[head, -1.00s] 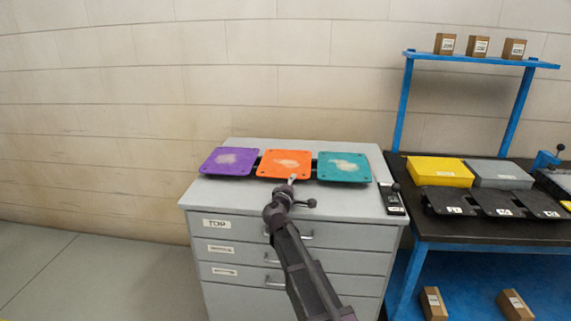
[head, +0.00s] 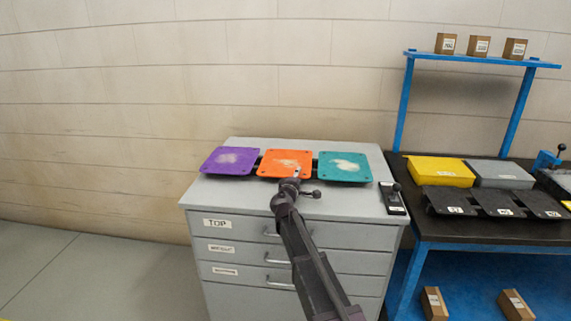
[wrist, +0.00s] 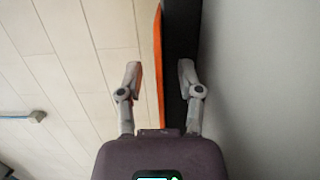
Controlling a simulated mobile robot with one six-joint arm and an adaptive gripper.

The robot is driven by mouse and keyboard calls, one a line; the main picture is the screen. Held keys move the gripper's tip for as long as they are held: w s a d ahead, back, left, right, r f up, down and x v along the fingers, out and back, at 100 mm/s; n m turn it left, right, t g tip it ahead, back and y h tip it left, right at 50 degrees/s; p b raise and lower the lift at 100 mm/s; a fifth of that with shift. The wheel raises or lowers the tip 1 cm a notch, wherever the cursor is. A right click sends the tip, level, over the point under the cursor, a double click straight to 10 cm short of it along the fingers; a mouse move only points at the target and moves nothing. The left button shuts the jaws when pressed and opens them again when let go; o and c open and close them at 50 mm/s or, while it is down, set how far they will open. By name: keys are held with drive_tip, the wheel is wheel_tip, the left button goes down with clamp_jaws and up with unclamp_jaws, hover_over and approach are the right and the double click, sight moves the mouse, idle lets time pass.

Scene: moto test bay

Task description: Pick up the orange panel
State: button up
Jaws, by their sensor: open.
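The orange panel (head: 285,160) lies on top of the grey cabinet, between a purple panel and a teal panel, with a pale smudge on its face. In the wrist view its edge (wrist: 158,60) shows as a thin orange strip beside a black strip. My gripper (head: 297,173) is at the panel's front edge, right of its middle. In the wrist view my gripper (wrist: 159,72) is open, one finger on either side of the orange edge in the picture. The right finger overlaps the black strip; I cannot tell whether either finger touches.
The purple panel (head: 230,161) and teal panel (head: 344,167) flank it closely on the grey cabinet (head: 250,203). A dark handheld device (head: 392,203) lies at the cabinet's right edge. A blue-framed bench (head: 445,233) with yellow and grey boxes stands to the right.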

drive_tip(key=shift+x, duration=1.35)
clamp_jaws()
